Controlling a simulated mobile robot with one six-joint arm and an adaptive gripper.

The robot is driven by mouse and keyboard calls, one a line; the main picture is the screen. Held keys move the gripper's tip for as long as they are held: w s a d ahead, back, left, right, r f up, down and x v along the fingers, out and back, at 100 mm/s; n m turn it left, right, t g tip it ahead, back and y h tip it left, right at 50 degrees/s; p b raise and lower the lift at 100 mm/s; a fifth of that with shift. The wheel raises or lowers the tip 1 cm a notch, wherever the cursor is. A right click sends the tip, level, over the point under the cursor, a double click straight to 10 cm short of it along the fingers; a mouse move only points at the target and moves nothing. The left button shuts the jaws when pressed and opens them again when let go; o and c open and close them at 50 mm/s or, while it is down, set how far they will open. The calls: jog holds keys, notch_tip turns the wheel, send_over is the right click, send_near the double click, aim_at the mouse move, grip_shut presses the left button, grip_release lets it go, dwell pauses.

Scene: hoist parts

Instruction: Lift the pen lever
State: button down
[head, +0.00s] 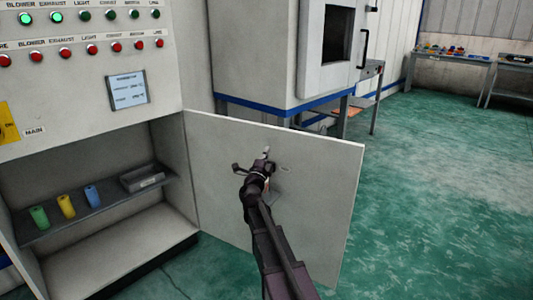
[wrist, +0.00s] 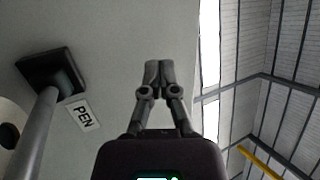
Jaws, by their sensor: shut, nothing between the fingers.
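The pen lever (wrist: 42,118) shows at the left of the wrist view. It is a grey rod rising from the bottom edge to a dark square base on a pale panel. A white label reading PEN (wrist: 83,117) is right of the rod. My gripper (wrist: 158,72) is shut and empty, its fingertips together in front of the panel, right of the lever and apart from it in the picture. In the head view my gripper (head: 265,160) is in front of the open cabinet door (head: 325,190). I cannot make out the lever clearly there.
The cabinet (head: 90,140) at left has lights and buttons above. Its shelf (head: 108,198) holds green, yellow and blue cylinders and a grey tray (head: 142,179). A large machine (head: 270,60) stands behind the door. Green floor (head: 440,200) is clear at right.

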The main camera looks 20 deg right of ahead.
jog(key=shift+s+a, duration=0.1)
dwell(0.7)
jog(key=b+v, duration=0.6)
jog(key=v, duration=0.7)
jog(key=w+a+r+n+g+y+p, duration=0.1)
jog(key=w+a+n+y+p, duration=0.2)
jog(key=w+n+y+p, duration=0.4)
jog(key=w+a+r+n+g+y+p, duration=0.1)
jog(key=w+a+n+y+p, duration=0.3)
jog(key=w+n+y+p, duration=0.4)
jog(key=shift+r+n, duration=0.6)
jog(key=shift+r, duration=0.05)
jog(key=shift+f, duration=0.1)
